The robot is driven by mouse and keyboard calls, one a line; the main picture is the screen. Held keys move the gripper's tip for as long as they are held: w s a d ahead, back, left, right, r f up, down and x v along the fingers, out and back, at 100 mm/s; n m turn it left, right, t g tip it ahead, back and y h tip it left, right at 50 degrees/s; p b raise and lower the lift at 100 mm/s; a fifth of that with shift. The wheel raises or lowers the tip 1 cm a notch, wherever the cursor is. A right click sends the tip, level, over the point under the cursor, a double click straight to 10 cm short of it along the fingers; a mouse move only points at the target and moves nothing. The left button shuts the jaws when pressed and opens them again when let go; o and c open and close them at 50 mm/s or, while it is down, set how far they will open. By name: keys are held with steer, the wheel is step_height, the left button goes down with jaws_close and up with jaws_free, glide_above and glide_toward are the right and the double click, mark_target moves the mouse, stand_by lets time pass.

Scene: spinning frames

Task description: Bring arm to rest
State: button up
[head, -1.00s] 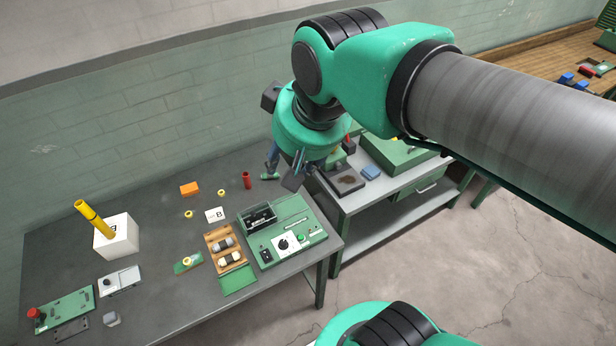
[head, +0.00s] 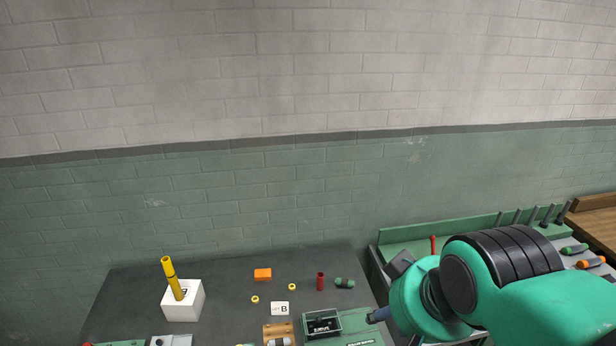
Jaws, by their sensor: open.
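My arm, green with black ribbed joint covers, reaches in from the lower right in the head view. My gripper (head: 377,316) points down-left beside the green instrument box (head: 322,325) on the grey workbench. Only a blue-grey finger part shows clearly; the rest is hidden behind the wrist housing. Nothing is seen held in it. I cannot tell its height above the bench.
The grey bench (head: 125,300) carries a white block (head: 183,303) with a yellow rod (head: 172,278), an orange block (head: 263,274), a red cylinder (head: 320,281), a green cylinder (head: 344,283) and a "B" card (head: 280,309). A green-backed bench (head: 405,248) stands right. The wall (head: 300,190) is behind.

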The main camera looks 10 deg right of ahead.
step_height(320, 180, down, 18)
steer(key=b, duration=1.7)
steer(key=shift+b, duration=0.3)
